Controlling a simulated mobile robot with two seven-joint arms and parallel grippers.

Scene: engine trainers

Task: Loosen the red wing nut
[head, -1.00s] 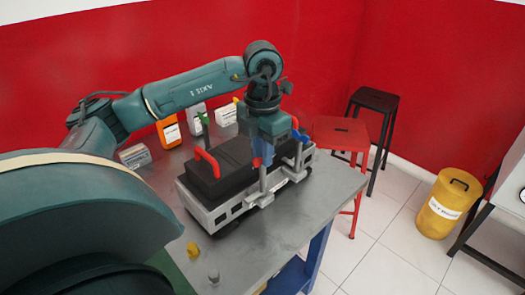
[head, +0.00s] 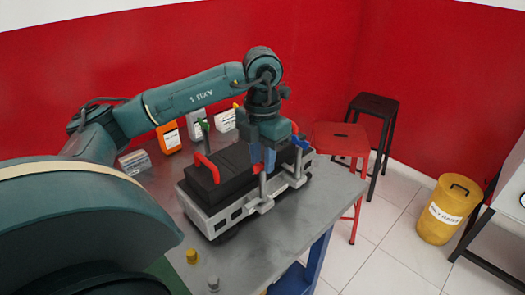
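The engine trainer (head: 222,197) is a grey frame with a black block on top, standing on the metal table. A small red piece, which looks like the red wing nut (head: 256,168), shows at the top of a grey post on the trainer's near side, partly hidden by the fingers. My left gripper (head: 263,162) points down just above it, its two blue fingers apart with a gap between them. I cannot tell whether a finger touches the red piece. A blue wing nut (head: 301,141) shows further right on the same side. My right gripper is out of view.
Bottles, including an orange one (head: 170,137), and a box (head: 135,160) stand behind. Yellow (head: 192,254) and grey (head: 213,284) small pieces lie in front. The table's right front is clear; a red stool (head: 340,138) stands beyond.

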